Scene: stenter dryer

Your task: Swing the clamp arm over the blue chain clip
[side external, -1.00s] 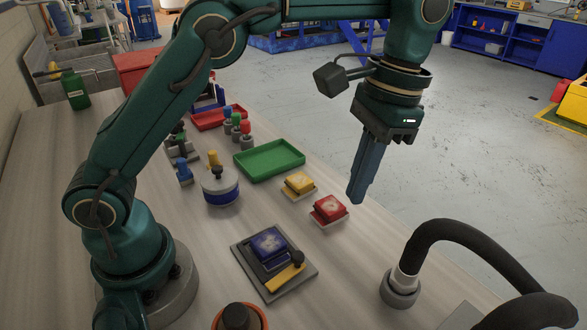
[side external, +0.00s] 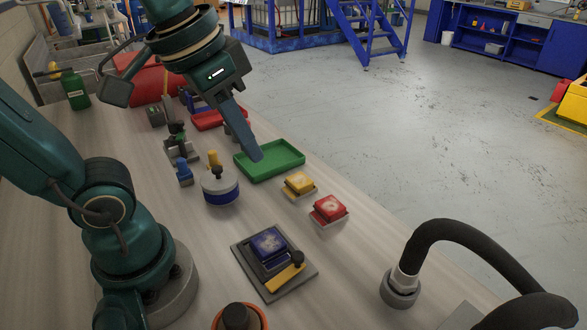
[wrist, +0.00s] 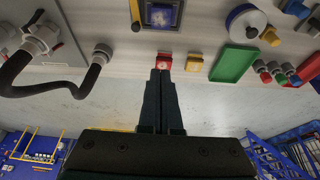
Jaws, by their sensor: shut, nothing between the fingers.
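The blue chain clip (side external: 268,243) sits on a dark square base plate (side external: 244,268) on the bench. The yellow clamp arm (side external: 284,279) lies along the front right side of the clip, beside it and not over it; its black knob (side external: 297,258) is at the right end. The wrist view shows the clip (wrist: 162,14) at the top, with the clamp arm (wrist: 134,10) to its left. My gripper (side external: 257,156) is shut and empty, well beyond the clip in the side view, with its tips seen against the green tray. The tips (wrist: 160,73) also show in the wrist view.
A red block (side external: 328,208) and a yellow block (side external: 299,183) stand between the clip and the green tray (side external: 290,172). A black hose (side external: 440,228) arches at right.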

